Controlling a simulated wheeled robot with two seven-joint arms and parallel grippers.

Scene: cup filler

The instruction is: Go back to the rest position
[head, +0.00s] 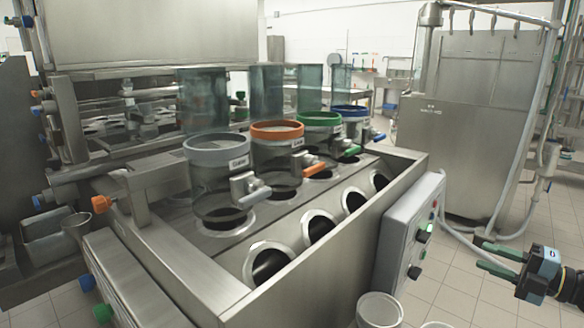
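My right gripper (481,253) is at the lower right, with two green fingers pointing left. The fingers are apart with nothing visible between them, so it is open and empty. It is to the right of the cup filler's control box (408,240) and clear of it. The steel cup filler (330,262) fills the middle, with grey (217,150), orange (277,130), green (320,119) and blue (350,111) ringed clear cylinders above round openings. My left gripper is not in view.
A pale cup (379,309) stands at the bottom edge, with the rim of another (437,325) beside it, cut off by the frame. A steel cabinet (470,130) with hoses stands behind at right. Tiled floor (455,300) is clear around my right gripper.

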